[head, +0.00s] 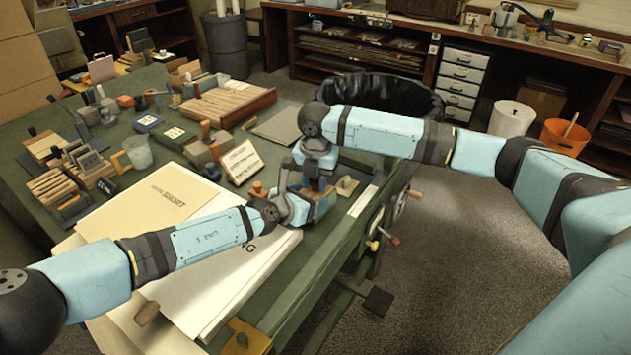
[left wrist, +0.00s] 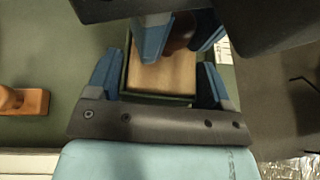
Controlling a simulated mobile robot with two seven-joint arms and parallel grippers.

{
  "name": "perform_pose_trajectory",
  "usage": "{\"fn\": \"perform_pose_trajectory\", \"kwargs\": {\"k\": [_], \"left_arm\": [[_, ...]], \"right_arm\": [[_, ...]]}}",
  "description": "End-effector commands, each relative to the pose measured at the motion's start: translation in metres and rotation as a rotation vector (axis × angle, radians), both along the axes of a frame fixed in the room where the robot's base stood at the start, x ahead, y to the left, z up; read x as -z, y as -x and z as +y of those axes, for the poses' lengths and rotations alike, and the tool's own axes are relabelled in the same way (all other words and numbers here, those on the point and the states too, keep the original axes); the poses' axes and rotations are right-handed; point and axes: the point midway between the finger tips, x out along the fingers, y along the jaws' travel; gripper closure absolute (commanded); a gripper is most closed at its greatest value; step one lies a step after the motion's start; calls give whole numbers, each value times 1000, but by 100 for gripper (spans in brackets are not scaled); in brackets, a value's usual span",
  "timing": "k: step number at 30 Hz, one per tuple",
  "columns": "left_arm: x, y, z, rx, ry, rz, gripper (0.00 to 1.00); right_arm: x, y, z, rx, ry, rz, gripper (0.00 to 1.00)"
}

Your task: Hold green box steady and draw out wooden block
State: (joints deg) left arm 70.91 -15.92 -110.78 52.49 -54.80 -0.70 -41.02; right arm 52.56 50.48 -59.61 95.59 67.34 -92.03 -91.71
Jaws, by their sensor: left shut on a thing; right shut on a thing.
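In the left wrist view the green box (left wrist: 158,98) shows as a thin dark green rim around the pale wooden block (left wrist: 160,78). My left gripper (left wrist: 160,63) has one blue finger on each side of the box and is shut on it. My right gripper (left wrist: 179,50) comes in from above, shut on a round brown part (left wrist: 181,33) at the block's far end. How far the block sits out of the box is not clear. In the head view both grippers meet at the table's right edge and hide most of the box and block.
An orange-brown wooden piece (head: 258,190) stands left of the grippers. A printed card block (head: 242,162) lies behind it. Large paper sheets (head: 215,275) lie in front under my left arm. Cluttered tools and blocks fill the table's left; floor (head: 450,250) lies beyond its right edge.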

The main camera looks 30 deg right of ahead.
Motion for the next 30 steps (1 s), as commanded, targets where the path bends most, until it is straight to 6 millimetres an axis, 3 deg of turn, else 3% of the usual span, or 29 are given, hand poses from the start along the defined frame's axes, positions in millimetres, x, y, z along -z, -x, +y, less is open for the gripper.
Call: {"fn": "perform_pose_trajectory", "kwargs": {"k": [17,30], "left_arm": [[0,0,0,0,0,0,55],[0,0,0,0,0,0,55]], "right_arm": [[-6,-1,0,0,-1,-2,100],[-28,-1,0,0,0,-4,100]]}}
